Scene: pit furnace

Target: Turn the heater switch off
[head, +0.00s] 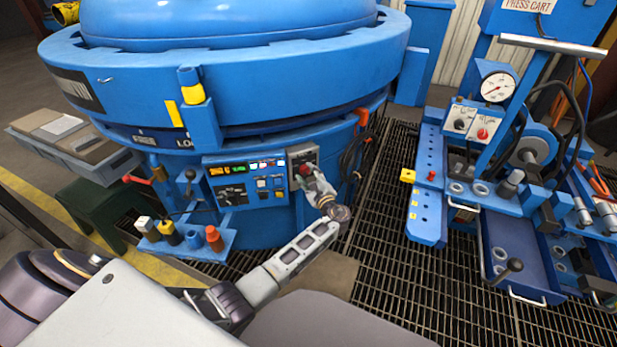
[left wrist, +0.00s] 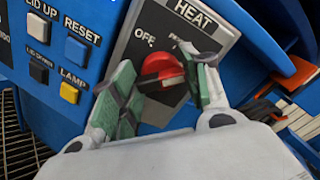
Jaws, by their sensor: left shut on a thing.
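The heater switch is a red rotary knob (left wrist: 162,72) on a dark plate (left wrist: 200,22) marked HEAT, with OFF printed at its upper left. In the head view the knob (head: 305,170) shows just above my left gripper (head: 313,180) on the furnace's front panel. In the left wrist view my left gripper (left wrist: 160,85) has its green-padded fingers on both sides of the knob, shut on it. The knob's exact pointer position is hard to read. My right gripper is not in view.
The control panel (head: 245,181) with a green display is left of the switch. A small shelf of tools (head: 190,243) juts out at lower left. The blue press cart (head: 427,200) stands right. Cables (head: 357,150) hang right of the switch. Grating floor lies between.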

